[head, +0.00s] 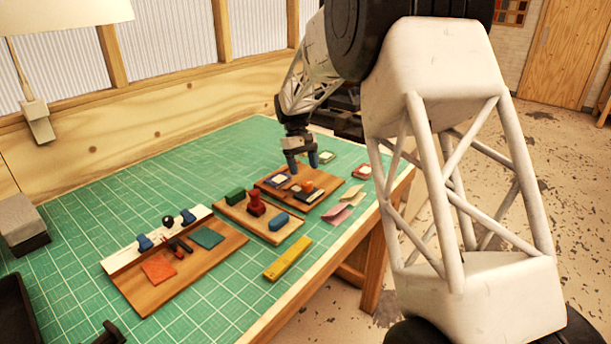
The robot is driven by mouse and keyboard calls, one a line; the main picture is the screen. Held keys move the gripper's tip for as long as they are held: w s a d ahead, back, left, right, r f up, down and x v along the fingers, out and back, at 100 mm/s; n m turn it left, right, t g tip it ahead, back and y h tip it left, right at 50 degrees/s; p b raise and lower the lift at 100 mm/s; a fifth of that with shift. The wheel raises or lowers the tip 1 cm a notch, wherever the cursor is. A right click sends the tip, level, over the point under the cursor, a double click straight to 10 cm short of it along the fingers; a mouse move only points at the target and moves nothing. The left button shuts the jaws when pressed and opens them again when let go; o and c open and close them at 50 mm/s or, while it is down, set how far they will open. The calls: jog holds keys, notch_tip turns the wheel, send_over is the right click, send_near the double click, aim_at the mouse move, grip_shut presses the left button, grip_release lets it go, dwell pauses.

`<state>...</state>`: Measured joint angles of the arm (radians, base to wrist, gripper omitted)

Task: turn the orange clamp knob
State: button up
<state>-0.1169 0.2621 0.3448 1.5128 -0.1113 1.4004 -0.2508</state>
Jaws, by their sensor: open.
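A small orange piece (307,187), which looks like the clamp knob, sits on the far wooden board (328,182). It is small in this view, so its exact shape and angle are unclear. Nothing shows between the fingers. In the picture the orange piece is just below the fingertips; I cannot tell the height gap.
The middle board (233,213) carries a red stamp-like piece (256,204), a green block (235,196) and a blue piece (279,220). A near board (205,262) holds orange and teal squares. A yellow bar (288,259) lies on the green mat (225,312). Pink and cream papers lie at right.

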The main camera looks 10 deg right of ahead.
jog(key=shift+v, duration=1.35)
jog(key=s+d+r+m+t, duration=0.15)
jog(key=s+r, duration=0.25)
jog(key=s, duration=0.5)
jog(key=s+d+r+t+y, duration=0.1)
jog(key=s+d+r, duration=0.15)
jog(key=s, duration=0.55)
jog(key=s+d+r+m+t, duration=0.1)
jog(key=s+d+r, duration=0.1)
jog(key=s+r, duration=0.5)
jog(key=s+d+f+m+t, duration=0.1)
jog(key=s+f, duration=0.2)
jog(key=s, duration=1.1)
jog(key=s+d+f+m+t, duration=0.1)
jog(key=s+f, duration=0.3)
jog(key=s, duration=1)
jog(key=shift+s+d+f+t+y, duration=0.2)
jog(key=shift+t+y, duration=0.1)
jog(key=shift+t, duration=0.25)
